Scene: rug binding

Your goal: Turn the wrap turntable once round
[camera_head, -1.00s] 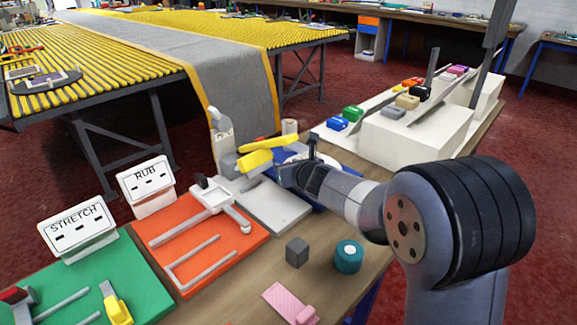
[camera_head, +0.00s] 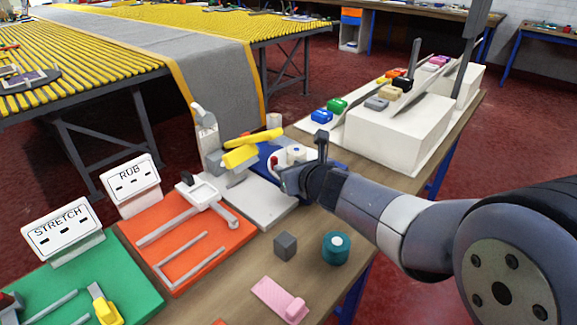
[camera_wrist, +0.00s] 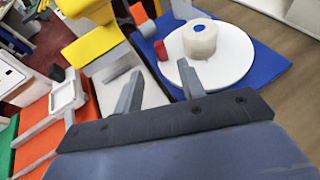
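The wrap turntable is a round white disc (camera_wrist: 236,62) on a blue mat (camera_wrist: 272,68); in the head view its white top (camera_head: 277,166) shows partly behind my gripper. A white roll (camera_wrist: 199,40) stands on the disc, and a red peg (camera_wrist: 161,50) stands at its left edge. My gripper (camera_wrist: 158,85) is open, its two grey fingers spread and pointing at the near left side of the disc. Nothing shows between the fingers. In the head view my gripper (camera_head: 290,178) is at the disc's near side; whether it touches is hidden.
A grey plate with a yellow-handled device (camera_head: 250,150) stands left of the turntable. The orange RUB board (camera_head: 190,235) and green STRETCH board (camera_head: 85,285) lie further left. A grey cube (camera_head: 285,246), teal roll (camera_head: 335,248) and pink block (camera_head: 280,300) lie in front. A white stand (camera_head: 410,130) is behind right.

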